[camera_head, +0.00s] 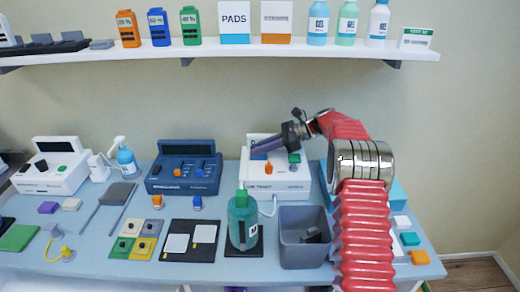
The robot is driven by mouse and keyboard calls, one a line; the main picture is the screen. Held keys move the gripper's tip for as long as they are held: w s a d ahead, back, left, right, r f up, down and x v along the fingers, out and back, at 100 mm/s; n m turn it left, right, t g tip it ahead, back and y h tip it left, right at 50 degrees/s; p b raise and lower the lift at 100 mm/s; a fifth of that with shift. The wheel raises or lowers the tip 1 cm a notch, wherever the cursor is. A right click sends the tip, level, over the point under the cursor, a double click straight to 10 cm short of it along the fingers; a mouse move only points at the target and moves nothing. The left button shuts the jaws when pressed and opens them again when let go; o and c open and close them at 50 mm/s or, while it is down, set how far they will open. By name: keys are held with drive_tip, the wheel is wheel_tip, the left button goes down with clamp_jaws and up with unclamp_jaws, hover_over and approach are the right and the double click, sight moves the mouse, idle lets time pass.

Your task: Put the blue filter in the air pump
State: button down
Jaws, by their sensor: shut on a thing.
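The air pump appears to be the white device (291,183) at the middle back of the table, with an orange knob (269,169), a green block (294,158) and a pale hose at its front. My gripper (256,150) reaches in from the right, above the left part of this device. It is shut, with a small blue piece (258,156) at its tips, seemingly the blue filter. The fingers hide much of it, and I cannot tell whether it touches the device.
A dark blue device (184,176) stands to the left. A green bottle (243,222) and a grey bin (303,252) stand in front. A shelf (220,53) with bottles and boxes hangs above. Small coloured blocks, one teal (410,239), lie at the right edge.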

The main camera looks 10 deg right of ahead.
drive_tip(key=shift+s+d+r, duration=0.1)
drive_tip(key=shift+s+r, duration=0.05)
idle(0.7)
drive_tip(key=shift+w+r, duration=0.15)
drive_tip(key=shift+w, duration=0.1)
idle(0.6)
drive_tip(key=shift+f, duration=0.35)
idle(1.3)
drive_tip(key=shift+r, duration=0.8)
drive_tip(key=shift+f, duration=0.8)
idle(1.9)
drive_tip(key=shift+r, duration=1.15)
